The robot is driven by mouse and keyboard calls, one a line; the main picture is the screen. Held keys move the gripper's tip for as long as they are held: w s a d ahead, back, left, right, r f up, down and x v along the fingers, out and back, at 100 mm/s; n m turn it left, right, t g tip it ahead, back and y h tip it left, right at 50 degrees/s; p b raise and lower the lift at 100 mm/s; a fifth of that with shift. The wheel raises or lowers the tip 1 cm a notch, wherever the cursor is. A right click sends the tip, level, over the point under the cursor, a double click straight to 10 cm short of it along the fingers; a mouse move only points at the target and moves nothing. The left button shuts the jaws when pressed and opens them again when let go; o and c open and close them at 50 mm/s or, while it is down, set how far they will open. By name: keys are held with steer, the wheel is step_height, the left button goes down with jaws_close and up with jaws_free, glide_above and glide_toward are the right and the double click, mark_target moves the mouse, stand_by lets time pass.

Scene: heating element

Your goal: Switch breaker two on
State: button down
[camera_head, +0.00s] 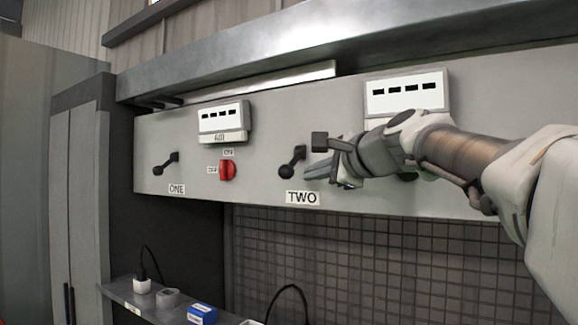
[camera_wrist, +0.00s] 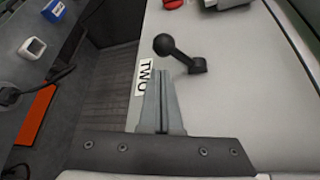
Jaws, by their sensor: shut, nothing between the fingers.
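The breaker two lever (camera_head: 292,162) is a dark handle with a round knob on the grey panel, above the label TWO (camera_head: 303,198). Its knob sits at the lower left and its arm slants up to the right. The lever also shows in the wrist view (camera_wrist: 180,53), just beyond my fingertips. My gripper (camera_head: 312,172) is shut and empty, just right of the lever's knob. In the wrist view my gripper (camera_wrist: 162,75) points toward the knob, with a small apparent gap. Whether it touches the lever I cannot tell.
Breaker one's lever (camera_head: 166,164) and a red switch (camera_head: 228,171) are left on the same panel (camera_head: 262,125). Two white display boxes (camera_head: 222,118) (camera_head: 407,93) stick out above. A shelf below holds a blue box (camera_head: 201,314) and a white block (camera_head: 142,286).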

mark_target(291, 167)
steer(key=shift+p+x, duration=0.35)
steer(key=shift+x, duration=1.9)
steer(key=shift+s+a+r+m+g+p, duration=0.15)
steer(key=shift+s+r+m+g+p, duration=0.25)
steer(key=shift+p, duration=0.7)
